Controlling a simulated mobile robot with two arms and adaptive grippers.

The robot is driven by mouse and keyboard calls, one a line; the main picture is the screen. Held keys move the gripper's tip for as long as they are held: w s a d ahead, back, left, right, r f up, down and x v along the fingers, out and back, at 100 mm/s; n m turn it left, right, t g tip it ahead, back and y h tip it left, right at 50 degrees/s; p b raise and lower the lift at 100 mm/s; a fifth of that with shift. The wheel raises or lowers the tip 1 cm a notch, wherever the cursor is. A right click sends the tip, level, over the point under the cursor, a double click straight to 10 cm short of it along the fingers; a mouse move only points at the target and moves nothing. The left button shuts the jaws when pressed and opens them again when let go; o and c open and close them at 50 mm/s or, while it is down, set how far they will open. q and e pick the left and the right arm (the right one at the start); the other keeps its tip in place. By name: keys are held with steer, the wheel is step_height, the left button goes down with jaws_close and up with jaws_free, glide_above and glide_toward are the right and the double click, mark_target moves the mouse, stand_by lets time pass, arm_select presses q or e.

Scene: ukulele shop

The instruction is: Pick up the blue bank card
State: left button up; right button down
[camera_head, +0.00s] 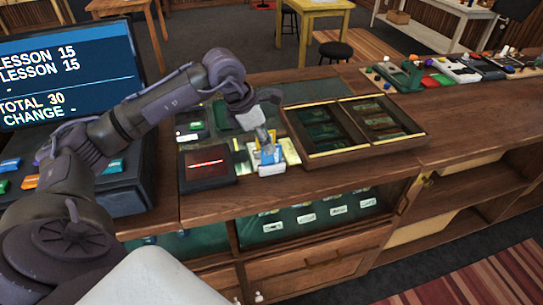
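The blue bank card (269,156) is on the counter near its front edge, just right of a black device with a red line. It lies among pale and yellow cards or small items, partly overlapping them. My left gripper (264,142) reaches down from the left, with its fingertips right over or at the back edge of the blue card. The fingers are small and partly merge with the items behind, so I cannot tell whether they are open or touch the card. My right gripper is not in view.
The black device (205,165) with the red line stands left of the card. A wooden display tray (340,154) with dark compartments lies to the right. A register screen (72,75) stands at the left. Bare counter (440,115) lies right of the tray. Pedals (405,76) line the far right.

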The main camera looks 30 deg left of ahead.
mark_target(271, 159)
arm_select(q)
steer(key=shift+w+f+p, duration=0.15)
steer(key=shift+f+p, duration=0.2)
steer(key=shift+f, duration=0.05)
steer(key=x, duration=0.1)
steer(key=p+x, duration=0.1)
steer(key=x, duration=0.1)
steer(key=shift+w+a+f, duration=0.15)
steer(key=shift+f, duration=0.15)
steer(key=shift+w+f, duration=0.15)
steer(key=shift+f, duration=0.15)
jaws_close()
